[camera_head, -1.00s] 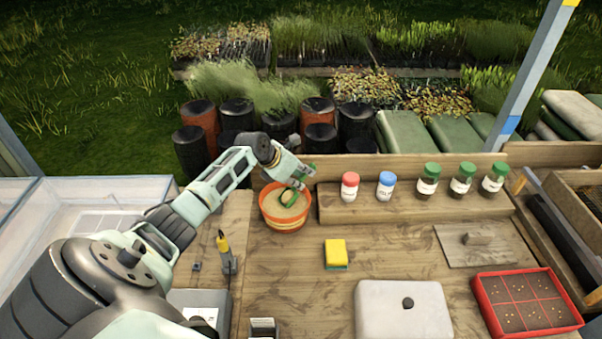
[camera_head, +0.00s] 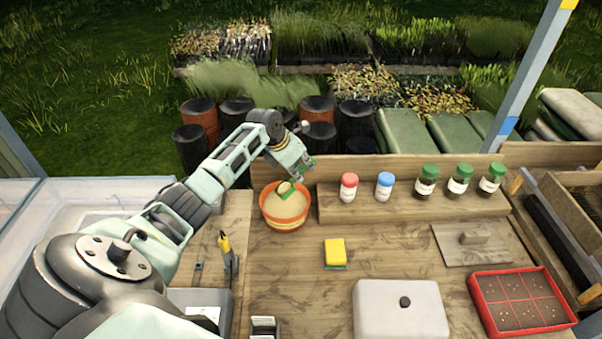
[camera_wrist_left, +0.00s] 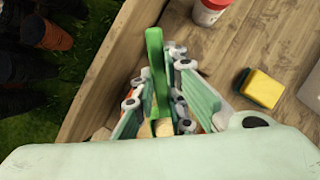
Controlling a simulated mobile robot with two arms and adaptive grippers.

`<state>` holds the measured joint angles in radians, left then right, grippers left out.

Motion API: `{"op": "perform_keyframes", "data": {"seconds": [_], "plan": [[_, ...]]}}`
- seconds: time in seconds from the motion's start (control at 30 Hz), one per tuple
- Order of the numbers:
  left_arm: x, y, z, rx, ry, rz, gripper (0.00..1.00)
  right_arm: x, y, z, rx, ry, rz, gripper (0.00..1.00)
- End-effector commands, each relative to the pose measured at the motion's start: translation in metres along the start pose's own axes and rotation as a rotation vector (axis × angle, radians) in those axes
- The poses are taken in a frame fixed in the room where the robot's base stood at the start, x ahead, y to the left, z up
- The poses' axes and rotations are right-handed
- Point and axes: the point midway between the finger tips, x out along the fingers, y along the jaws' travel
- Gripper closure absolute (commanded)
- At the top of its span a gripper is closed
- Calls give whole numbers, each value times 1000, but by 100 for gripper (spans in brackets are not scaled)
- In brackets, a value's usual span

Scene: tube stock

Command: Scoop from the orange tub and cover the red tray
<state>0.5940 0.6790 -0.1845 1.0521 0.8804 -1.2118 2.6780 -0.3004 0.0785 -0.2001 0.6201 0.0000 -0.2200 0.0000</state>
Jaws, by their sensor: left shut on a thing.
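The orange tub (camera_head: 284,226) stands at the back left of the bench, filled with a pale tan material. My left gripper (camera_head: 304,165) is above the tub's back right rim, shut on the green scoop (camera_head: 287,195). The scoop's head is over the tub opening, with tan showing at it; whether it holds a load or touches the surface I cannot tell. In the left wrist view the green handle (camera_wrist_left: 156,65) stands between the fingers (camera_wrist_left: 155,95), and the tub is mostly hidden. The red tray (camera_head: 475,303) lies at the front right, with dark soil and small pale seeds in its compartments.
A red-capped jar (camera_head: 348,188), a blue-capped jar (camera_head: 384,187) and several green-capped jars stand on a raised shelf right of the tub. A yellow sponge (camera_head: 335,252), a pale lidded box (camera_head: 400,312) and a wooden board with a handle (camera_head: 472,252) lie between tub and tray.

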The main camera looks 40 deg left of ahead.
Motion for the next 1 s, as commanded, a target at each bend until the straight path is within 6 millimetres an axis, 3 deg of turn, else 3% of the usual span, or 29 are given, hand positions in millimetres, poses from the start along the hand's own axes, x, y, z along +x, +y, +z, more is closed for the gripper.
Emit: {"op": "perform_keyframes", "data": {"seconds": [1.0], "plan": [[-70, -1, 38, -4, 321, -2, 100, 0, 0, 0, 0, 0, 0, 60]]}}
